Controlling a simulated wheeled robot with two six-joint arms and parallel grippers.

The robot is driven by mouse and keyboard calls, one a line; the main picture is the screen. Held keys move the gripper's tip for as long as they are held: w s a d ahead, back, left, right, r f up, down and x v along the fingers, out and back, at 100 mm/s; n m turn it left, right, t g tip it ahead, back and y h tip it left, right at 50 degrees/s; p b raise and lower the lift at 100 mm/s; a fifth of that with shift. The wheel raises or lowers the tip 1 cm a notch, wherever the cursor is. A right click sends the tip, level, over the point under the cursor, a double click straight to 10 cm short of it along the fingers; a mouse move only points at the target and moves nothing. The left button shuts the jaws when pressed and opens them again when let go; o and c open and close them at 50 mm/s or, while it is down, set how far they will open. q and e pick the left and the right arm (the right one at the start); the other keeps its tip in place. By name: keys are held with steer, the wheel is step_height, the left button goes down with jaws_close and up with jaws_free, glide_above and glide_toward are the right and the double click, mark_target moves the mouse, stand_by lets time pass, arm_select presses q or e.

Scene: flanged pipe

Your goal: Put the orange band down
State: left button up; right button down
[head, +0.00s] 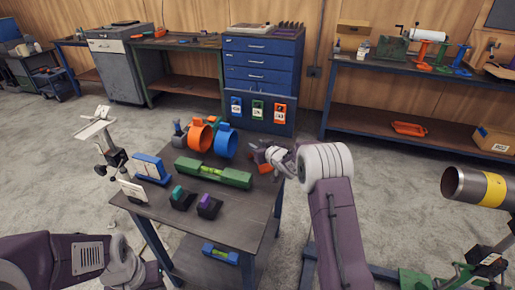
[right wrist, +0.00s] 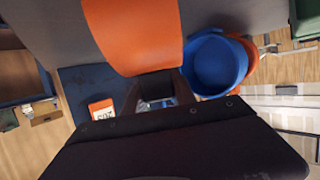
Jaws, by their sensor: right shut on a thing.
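My right gripper (head: 272,157) is shut on an orange piece, which I take to be the orange band (head: 263,165). It is over the right side of the small work table (head: 240,207). In the right wrist view the orange band (right wrist: 132,35) is a broad, smooth orange surface between and beyond the fingers (right wrist: 158,92). Its far end is cut off by the picture edge. I cannot tell in the head view whether it touches the table. My left arm shows at lower left, but its gripper is not in view.
A metal pipe (head: 478,187) with a yellow band is at right.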

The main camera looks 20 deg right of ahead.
steer(key=shift+r, duration=0.15)
steer(key=shift+s, duration=0.1)
steer(key=c, duration=1)
jaws_free()
steer(key=shift+f, duration=0.2)
steer(key=shift+r, duration=0.1)
steer(key=shift+r, duration=0.25)
steer(key=v, duration=1.2)
steer(key=shift+f+p, duration=0.15)
steer(key=shift+p, duration=0.15)
